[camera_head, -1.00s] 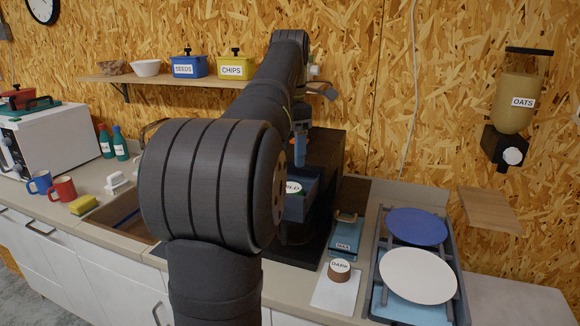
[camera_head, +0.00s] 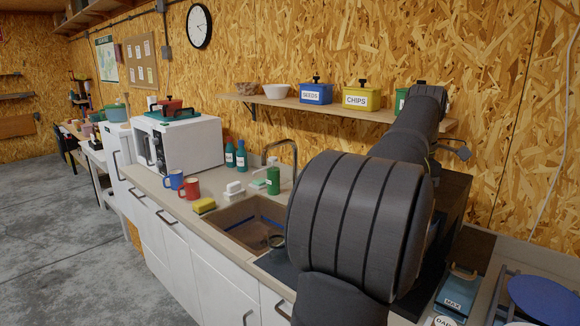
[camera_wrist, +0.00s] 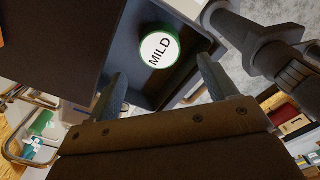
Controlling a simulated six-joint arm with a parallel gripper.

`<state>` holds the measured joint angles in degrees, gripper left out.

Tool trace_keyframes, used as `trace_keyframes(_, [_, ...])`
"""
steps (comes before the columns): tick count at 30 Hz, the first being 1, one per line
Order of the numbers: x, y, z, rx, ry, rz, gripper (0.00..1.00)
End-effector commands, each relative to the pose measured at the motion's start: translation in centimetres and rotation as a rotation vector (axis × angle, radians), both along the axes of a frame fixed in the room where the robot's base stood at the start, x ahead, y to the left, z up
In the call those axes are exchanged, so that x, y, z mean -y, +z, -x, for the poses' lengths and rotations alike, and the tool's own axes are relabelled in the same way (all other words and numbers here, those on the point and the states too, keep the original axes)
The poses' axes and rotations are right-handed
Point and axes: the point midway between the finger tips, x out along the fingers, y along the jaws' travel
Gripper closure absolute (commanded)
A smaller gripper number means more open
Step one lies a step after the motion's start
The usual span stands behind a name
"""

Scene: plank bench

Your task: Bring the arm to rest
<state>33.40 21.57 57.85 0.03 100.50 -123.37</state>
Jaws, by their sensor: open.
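My gripper (camera_wrist: 162,68) is open in the wrist view, with its two dark fingers apart and nothing between them. A round jar with a white lid marked MILD and a green rim (camera_wrist: 160,48) stands beyond the fingertips, apart from them. It sits in a dark tray-like holder (camera_wrist: 118,45). In the head view my arm stretches across the right side of the bench toward the wall. The gripper and the MILD jar are hidden behind the arm there.
A shelf (camera_head: 270,101) holds bowls and boxes marked SEEDS (camera_head: 316,92) and CHIPS (camera_head: 361,97). Left of my arm are a sink (camera_head: 240,222), tap, bottles, mugs (camera_head: 190,187), sponge (camera_head: 204,205) and white microwave (camera_head: 185,142). A blue plate (camera_head: 543,298) lies at the right.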

Motion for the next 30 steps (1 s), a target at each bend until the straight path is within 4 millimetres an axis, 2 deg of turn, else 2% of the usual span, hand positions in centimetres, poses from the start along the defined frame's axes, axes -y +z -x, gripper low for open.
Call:
trace_keyframes(6, [0.0,-4.4,0.1,-0.002,0.000,-0.001,0.22])
trace_keyframes(11, [0.0,-7.3,0.1,-0.002,0.000,-0.001,0.22])
trace_keyframes(19, [0.0,-4.8,-0.1,0.003,0.000,0.002,0.22])
trace_keyframes(30, [0.0,-4.4,0.0,0.001,0.000,0.000,0.22])
